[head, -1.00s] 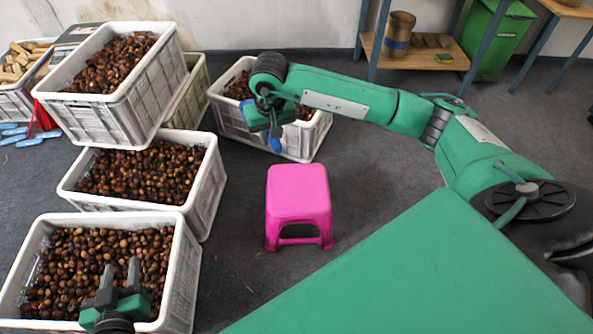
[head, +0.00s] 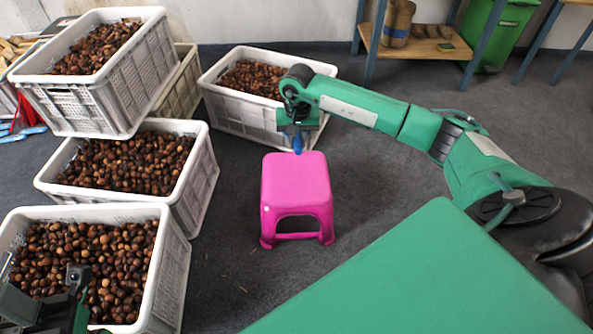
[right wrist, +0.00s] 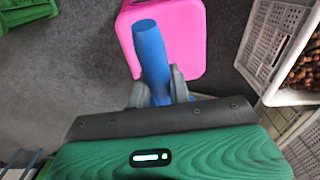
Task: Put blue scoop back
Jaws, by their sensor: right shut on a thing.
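The blue scoop (right wrist: 150,52) is in my right gripper (right wrist: 158,88), whose fingers are shut around its handle. In the head view a little of the blue scoop (head: 297,143) shows below my right gripper (head: 295,122), above the far edge of the pink stool (head: 297,180). The rest of the scoop is hidden in both views. In the right wrist view the handle end overlaps the pink stool (right wrist: 188,35). My left gripper (head: 78,285) is at the bottom left, over the nearest crate of chestnuts; its fingers are partly cut off and its opening is unclear.
White crates of chestnuts stand at the left: a near one (head: 172,270), a middle one (head: 203,180) and a raised one (head: 100,95). Another crate (head: 235,118) stands behind the stool. A shelf (head: 410,48) is at the back. The floor right of the stool is clear.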

